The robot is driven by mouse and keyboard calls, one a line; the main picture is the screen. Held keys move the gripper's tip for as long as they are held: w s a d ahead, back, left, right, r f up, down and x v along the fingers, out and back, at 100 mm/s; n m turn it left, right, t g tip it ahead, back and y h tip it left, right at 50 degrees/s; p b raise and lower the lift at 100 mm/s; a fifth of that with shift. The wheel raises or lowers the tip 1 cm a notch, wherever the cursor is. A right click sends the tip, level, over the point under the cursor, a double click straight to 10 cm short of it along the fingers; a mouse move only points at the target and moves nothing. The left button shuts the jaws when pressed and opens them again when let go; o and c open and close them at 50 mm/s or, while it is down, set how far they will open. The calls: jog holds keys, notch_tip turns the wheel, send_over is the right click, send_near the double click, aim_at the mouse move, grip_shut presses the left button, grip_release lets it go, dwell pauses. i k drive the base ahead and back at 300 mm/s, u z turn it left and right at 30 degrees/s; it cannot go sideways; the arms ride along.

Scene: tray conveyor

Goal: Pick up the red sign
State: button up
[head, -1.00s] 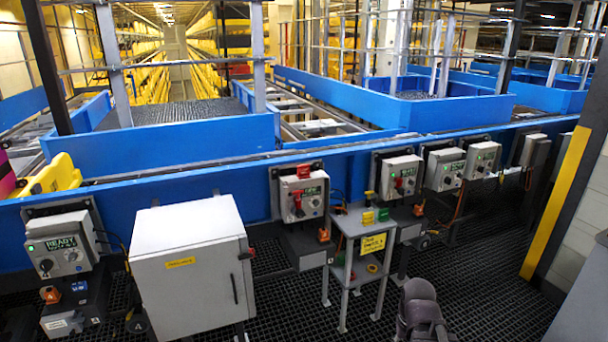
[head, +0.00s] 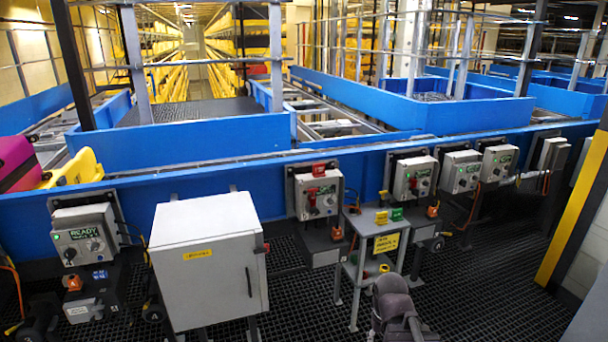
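A small red sign (head: 319,168) stands at the top of a grey control box (head: 318,196) fixed to the blue conveyor side, a little right of the picture's middle. A red piece (head: 313,190) also sits on that box's front, below the sign. A dark rounded part of my arm shows at the bottom edge, right of the middle, well below and apart from the sign. I cannot make out my gripper's fingers.
A white cabinet (head: 208,262) stands at the front left. A small grey stand (head: 364,224) with yellow and green items and a yellow sign (head: 386,242) stands right of the red sign's box. More control boxes line the conveyor. Dark grating floor (head: 480,300) is open at right.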

aim_at(318, 169)
jog(key=z, duration=0.7)
jog(key=k, duration=0.1)
jog(key=u, duration=2.8)
jog(key=i, duration=1.6)
jog(key=z, duration=0.65)
